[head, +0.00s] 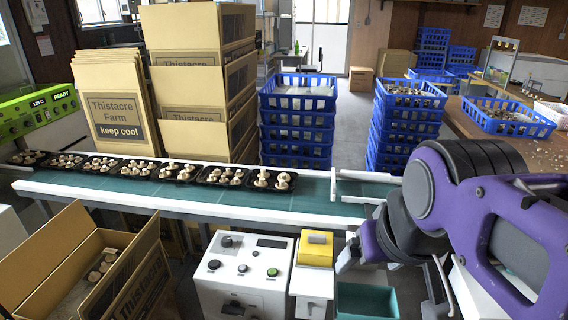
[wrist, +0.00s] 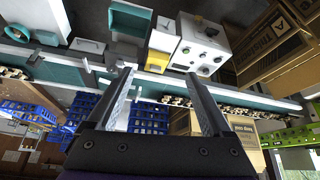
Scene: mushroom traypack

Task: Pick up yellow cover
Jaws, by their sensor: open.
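The yellow cover (head: 315,248) is a small box-like piece on a white stand, just right of the white control box in the head view. In the wrist view, which is turned over, the yellow cover (wrist: 157,60) is near the top middle, beyond the fingertips. My gripper (wrist: 160,76) is open, its two fingers apart with nothing between them. In the head view my arm comes in from the right, and its dark end is close to the right of the cover; the fingers are not clear there.
The white control box (head: 243,290) with knobs stands left of the cover. A teal bin (head: 366,301) is below right. Behind runs a green conveyor (head: 309,187) with several black mushroom trays. Blue crates (head: 297,133) and cartons (head: 200,80) stack behind it. An open carton (head: 140,275) is front left.

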